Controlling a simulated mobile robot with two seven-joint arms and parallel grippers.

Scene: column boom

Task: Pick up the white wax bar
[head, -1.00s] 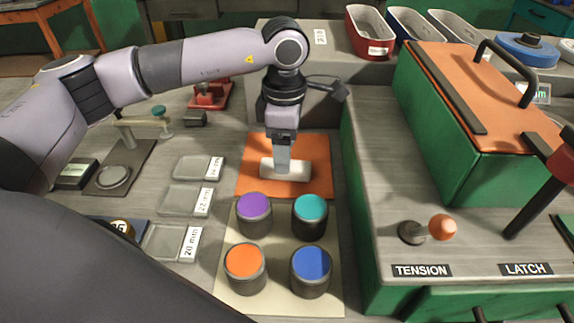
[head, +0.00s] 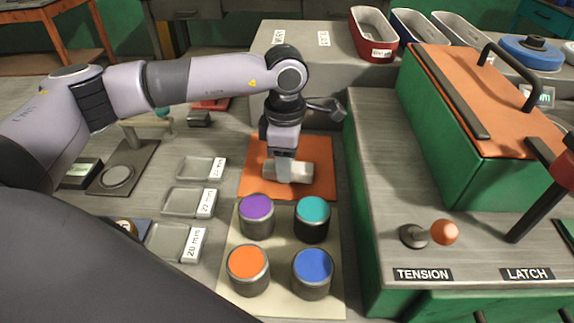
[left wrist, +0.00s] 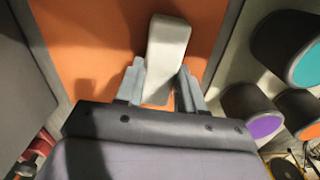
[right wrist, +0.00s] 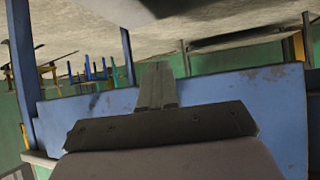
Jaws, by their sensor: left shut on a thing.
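The white wax bar (head: 302,173) is over the orange mat (head: 322,187) in the head view. My left gripper (head: 284,179) comes down from above and is shut on the bar around its middle. In the left wrist view the bar (left wrist: 168,48) sticks out between the two fingers of the left gripper (left wrist: 160,85), with the orange mat behind it. I cannot tell whether the bar still touches the mat. My right gripper (right wrist: 157,85) shows only in the right wrist view, with its fingers together and nothing between them.
Several coloured-lid jars, including a purple one (head: 257,208) and a teal one (head: 313,211), stand just in front of the mat. Clear labelled trays (head: 188,202) lie to the left. A green box with an orange top (head: 470,90) stands to the right.

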